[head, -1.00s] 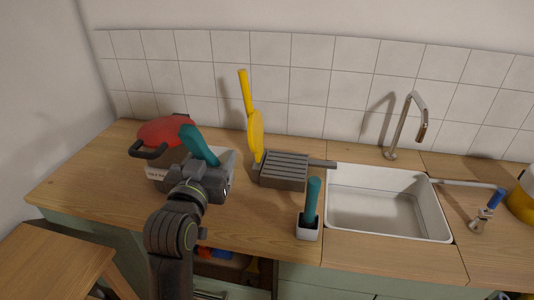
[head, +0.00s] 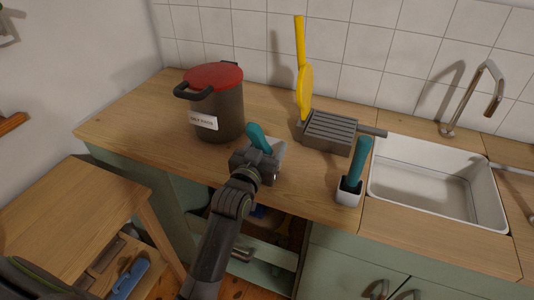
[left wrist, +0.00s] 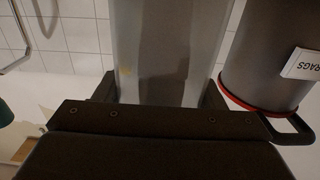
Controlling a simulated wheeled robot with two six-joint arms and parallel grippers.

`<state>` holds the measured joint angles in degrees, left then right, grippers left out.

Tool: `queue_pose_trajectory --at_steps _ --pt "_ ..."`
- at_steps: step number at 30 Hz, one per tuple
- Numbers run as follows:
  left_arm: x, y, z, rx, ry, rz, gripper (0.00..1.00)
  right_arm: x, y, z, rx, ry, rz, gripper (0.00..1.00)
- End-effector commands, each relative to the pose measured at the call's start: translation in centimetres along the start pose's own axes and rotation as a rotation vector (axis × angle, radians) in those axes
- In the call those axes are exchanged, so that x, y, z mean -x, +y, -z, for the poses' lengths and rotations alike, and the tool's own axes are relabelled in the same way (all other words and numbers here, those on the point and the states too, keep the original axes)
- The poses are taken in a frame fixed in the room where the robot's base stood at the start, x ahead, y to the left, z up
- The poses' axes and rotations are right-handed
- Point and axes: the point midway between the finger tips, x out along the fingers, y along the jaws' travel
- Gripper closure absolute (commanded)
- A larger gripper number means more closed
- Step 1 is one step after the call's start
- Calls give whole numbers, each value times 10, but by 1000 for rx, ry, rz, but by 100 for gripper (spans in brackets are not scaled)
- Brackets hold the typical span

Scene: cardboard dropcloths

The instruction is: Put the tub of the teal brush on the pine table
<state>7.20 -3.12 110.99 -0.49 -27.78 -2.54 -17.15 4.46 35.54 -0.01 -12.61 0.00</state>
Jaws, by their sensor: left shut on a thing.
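My left gripper (head: 262,165) is shut on a light grey tub (head: 279,149), with a teal brush handle (head: 259,137) tilted above it. In the head view they are over the front of the counter; whether the tub touches it I cannot tell. In the left wrist view the grey tub (left wrist: 168,50) fills the space between the fingers, and its base is cut off. The pine table (head: 65,205) stands low at the left, its top bare where it shows. My right gripper is not in view.
A dark pot (head: 228,118) with a red lid and RAGS label stands behind the gripper. A second teal brush (head: 361,160) stands in a white tub (head: 348,192) near the sink (head: 440,185). A ridged grey pan (head: 328,130) and yellow pan are behind. An open drawer (head: 262,258) lies below.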

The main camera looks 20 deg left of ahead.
Motion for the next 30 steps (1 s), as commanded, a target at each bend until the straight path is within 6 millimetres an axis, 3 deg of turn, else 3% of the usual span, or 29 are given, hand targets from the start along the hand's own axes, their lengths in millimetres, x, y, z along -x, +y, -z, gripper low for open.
queue_pose_trajectory --at_steps 4,16,17,21,30 --pt "0 0 -18 0 0 0 67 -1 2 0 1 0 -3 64" --pt "0 0 -23 0 1 0 67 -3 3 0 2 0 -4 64" --pt "0 0 -23 0 -1 0 34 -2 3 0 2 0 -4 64" --pt "0 0 -23 0 -1 0 16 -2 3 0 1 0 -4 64" --pt "0 0 -21 0 0 0 15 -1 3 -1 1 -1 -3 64"
